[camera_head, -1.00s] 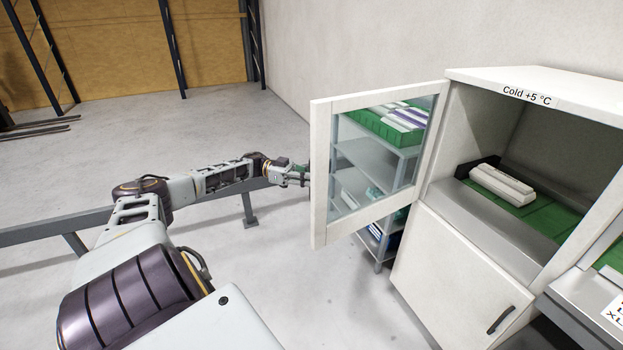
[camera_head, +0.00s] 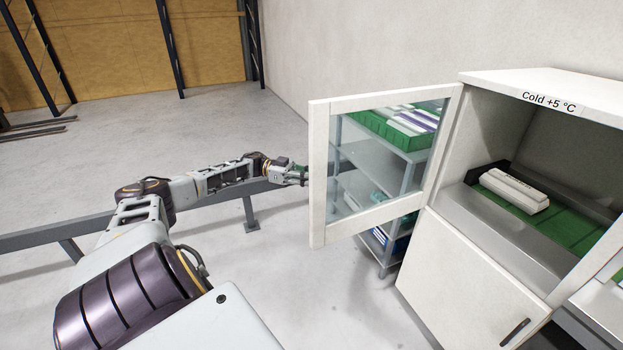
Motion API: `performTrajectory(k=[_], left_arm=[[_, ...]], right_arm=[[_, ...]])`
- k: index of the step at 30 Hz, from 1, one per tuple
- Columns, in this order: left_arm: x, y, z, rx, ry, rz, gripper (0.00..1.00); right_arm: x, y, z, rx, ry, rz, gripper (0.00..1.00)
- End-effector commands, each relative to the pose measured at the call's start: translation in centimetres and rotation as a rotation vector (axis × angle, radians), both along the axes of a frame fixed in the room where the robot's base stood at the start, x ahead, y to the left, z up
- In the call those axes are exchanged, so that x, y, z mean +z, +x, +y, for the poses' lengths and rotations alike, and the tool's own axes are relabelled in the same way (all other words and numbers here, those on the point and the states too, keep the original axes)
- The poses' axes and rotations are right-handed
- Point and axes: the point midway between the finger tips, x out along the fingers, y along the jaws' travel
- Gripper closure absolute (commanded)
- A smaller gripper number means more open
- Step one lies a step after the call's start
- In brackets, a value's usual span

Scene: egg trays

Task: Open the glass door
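The glass door (camera_head: 318,178) has a white frame and a clear pane. It stands swung wide open, hinged on the left side of the white cabinet (camera_head: 470,275) marked "Cold +5 °C". My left gripper (camera_head: 305,176) is at the door's free edge, and its fingertips are partly hidden behind the frame. I cannot tell whether they touch the door or whether they are open. My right gripper is out of view.
Inside the cabinet a white egg carton (camera_head: 515,190) sits on a green tray (camera_head: 570,228). A grey shelf rack (camera_head: 383,161) with green crates shows through and below the door. A grey rail (camera_head: 60,234) runs behind my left arm.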

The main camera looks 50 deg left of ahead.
Motion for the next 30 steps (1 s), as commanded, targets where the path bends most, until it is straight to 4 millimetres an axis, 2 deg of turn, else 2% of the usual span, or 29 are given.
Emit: performTrajectory(k=[1,2,6,7,20,30], left_arm=[[-0.3,-0.1,0.0,-0.001,0.003,0.007,1.00],[-0.3,-0.1,0.0,-0.001,0.003,0.007,0.86],[-0.2,-0.1,0.0,-0.001,0.002,0.004,0.68],[-0.2,-0.1,0.0,-0.001,0.002,0.004,0.66],[0.0,-0.1,0.3,0.000,0.001,0.000,0.66],[0.0,-1.3,2.7,0.002,0.001,0.000,0.66]], right_arm=[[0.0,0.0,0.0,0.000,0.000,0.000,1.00],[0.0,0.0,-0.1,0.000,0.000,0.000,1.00],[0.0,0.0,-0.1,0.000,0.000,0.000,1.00],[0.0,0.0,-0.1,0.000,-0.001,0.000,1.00],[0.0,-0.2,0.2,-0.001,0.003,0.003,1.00],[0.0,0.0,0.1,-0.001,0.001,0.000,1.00]])
